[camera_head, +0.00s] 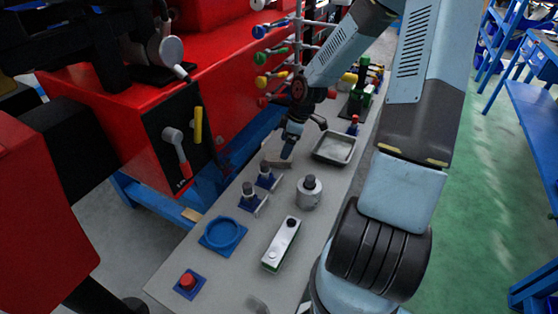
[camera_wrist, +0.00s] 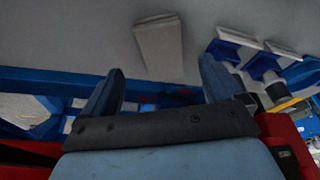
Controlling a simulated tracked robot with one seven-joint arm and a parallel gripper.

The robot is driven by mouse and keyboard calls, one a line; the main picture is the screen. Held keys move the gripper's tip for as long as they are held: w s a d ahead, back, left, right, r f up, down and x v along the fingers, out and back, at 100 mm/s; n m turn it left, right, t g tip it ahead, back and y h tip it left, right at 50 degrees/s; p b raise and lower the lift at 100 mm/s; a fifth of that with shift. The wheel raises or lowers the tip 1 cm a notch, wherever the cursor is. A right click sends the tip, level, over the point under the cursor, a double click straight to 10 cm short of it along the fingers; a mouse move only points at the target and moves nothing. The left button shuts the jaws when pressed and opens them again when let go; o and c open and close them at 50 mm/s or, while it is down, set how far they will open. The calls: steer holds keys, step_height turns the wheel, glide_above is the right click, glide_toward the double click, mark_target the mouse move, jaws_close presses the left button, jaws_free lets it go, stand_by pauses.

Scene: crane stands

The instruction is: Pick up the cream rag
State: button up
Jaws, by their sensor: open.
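The cream rag (camera_wrist: 160,47) is a flat, folded, pale rectangle lying on the grey table top. In the wrist view it is just beyond my fingertips, between their lines. In the head view my gripper (camera_head: 287,150) hangs low over the table beside the red machine. I cannot tell the exact height left above the rag.
Two small blue-based stands (camera_head: 256,188) are close to the rag. A grey tray (camera_head: 334,148), a metal cylinder (camera_head: 309,194), a blue ring plate (camera_head: 223,234) and a red button (camera_head: 188,282) share the table. The red machine (camera_head: 120,120) borders its left side.

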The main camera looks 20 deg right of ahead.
mark_target(278, 157)
steer(key=shift+a+x, duration=0.2)
steer(key=shift+x, duration=0.9)
steer(key=shift+a+x, duration=0.2)
steer(key=shift+x, duration=1.65)
